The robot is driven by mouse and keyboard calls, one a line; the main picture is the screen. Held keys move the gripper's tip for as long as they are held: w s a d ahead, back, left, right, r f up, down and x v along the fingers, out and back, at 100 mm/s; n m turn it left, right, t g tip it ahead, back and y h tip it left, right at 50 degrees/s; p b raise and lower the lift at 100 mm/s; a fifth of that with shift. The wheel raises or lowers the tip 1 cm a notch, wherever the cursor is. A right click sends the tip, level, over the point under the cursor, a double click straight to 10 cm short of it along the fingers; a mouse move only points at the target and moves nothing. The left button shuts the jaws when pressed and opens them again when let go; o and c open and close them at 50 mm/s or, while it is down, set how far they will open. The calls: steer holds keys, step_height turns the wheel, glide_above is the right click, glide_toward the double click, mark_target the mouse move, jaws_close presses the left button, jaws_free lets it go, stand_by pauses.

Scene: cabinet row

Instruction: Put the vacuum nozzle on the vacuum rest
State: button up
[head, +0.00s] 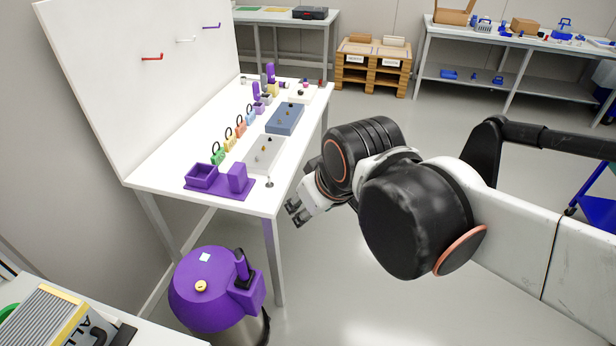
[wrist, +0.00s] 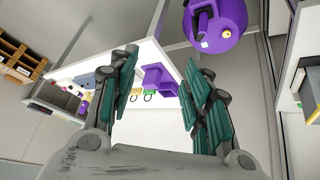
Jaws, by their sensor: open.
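A purple vacuum canister (head: 205,290) stands on the floor in front of the table's near end. A dark and purple handle-like piece (head: 241,264), which looks like the vacuum nozzle, stands upright in a purple block (head: 254,290) on its right side; this block may be the vacuum rest. I cannot tell how deep the piece sits. In the wrist view the canister (wrist: 228,22) is at the top right. My gripper (head: 296,212) is open and empty, in the air right of the table's near corner, apart from the canister and above it. It also shows in the wrist view (wrist: 162,92).
The white table (head: 150,176) holds a purple tray (head: 221,190) with a box and block, several coloured padlocks, a grey tray (head: 264,153) and a blue tray (head: 285,118). A white backboard (head: 130,90) with hooks rises behind. The floor right of the canister is clear.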

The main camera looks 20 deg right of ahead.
steer(key=s+m, duration=0.1)
steer(key=s+d+m+t, duration=0.1)
steer(key=s, duration=0.1)
steer(key=shift+s+d, duration=0.1)
steer(key=shift+d, duration=0.05)
steer(key=shift+o, duration=0.5)
stand_by(1.8)
